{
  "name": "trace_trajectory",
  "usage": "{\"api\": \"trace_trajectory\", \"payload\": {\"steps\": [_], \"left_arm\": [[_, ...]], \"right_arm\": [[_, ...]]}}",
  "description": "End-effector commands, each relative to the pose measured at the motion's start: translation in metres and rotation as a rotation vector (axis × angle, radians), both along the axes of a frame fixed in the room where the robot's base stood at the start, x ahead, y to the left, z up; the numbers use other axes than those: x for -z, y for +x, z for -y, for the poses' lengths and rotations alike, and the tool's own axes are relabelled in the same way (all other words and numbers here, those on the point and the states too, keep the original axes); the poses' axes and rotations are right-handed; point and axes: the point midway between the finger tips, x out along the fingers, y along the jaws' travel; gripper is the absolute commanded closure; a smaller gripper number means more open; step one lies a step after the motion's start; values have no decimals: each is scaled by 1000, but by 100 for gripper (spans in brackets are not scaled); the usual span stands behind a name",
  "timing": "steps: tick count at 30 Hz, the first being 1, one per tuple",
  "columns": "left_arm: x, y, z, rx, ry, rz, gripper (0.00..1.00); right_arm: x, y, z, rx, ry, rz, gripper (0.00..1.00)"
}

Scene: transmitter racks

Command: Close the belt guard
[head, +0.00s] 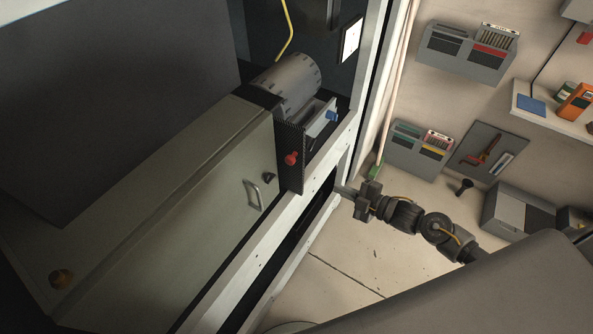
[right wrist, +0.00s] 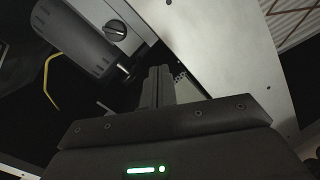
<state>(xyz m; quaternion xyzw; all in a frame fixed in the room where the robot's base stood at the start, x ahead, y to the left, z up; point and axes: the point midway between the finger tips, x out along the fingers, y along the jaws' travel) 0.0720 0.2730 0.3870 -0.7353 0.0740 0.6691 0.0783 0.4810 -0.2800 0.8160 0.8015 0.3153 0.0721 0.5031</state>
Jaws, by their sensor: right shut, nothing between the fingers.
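What looks like the belt guard is a black perforated cover (head: 289,135) with a red knob (head: 291,158), in front of a grey ribbed motor (head: 288,84) in the head view. The space to its right is uncovered and shows a grey bracket and a blue part (head: 332,116). My right gripper (head: 341,188) is shut and empty, to the right of and below the guard, beside the white rack frame. In the right wrist view its fingers (right wrist: 158,84) are together, with the motor (right wrist: 75,40) to their upper left; I cannot make out the guard there. My left gripper is not in view.
A large grey-green housing (head: 190,215) with a handle (head: 254,195) stands left of the guard. The white rack frame (head: 330,160) runs diagonally near my gripper and also fills the right wrist view's upper right (right wrist: 215,50). Wall bins (head: 418,150) hang at right; the floor (head: 340,265) below is clear.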

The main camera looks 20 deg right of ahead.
Motion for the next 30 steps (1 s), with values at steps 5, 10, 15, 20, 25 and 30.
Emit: {"api": "trace_trajectory", "payload": {"steps": [5,10,15,20,25,30], "left_arm": [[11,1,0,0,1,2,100],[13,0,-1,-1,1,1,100],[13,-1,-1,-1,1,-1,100],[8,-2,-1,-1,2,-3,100],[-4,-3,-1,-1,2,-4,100],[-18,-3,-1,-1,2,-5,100]], "right_arm": [[-108,-34,-55,-313,-93,324,100],[-150,-63,-79,-451,-129,465,100],[-158,-70,-84,-477,-134,495,100],[-160,-65,-90,-472,-131,493,100],[-164,-52,-114,-471,-128,494,100],[-165,-34,-146,-471,-128,493,100]]}}
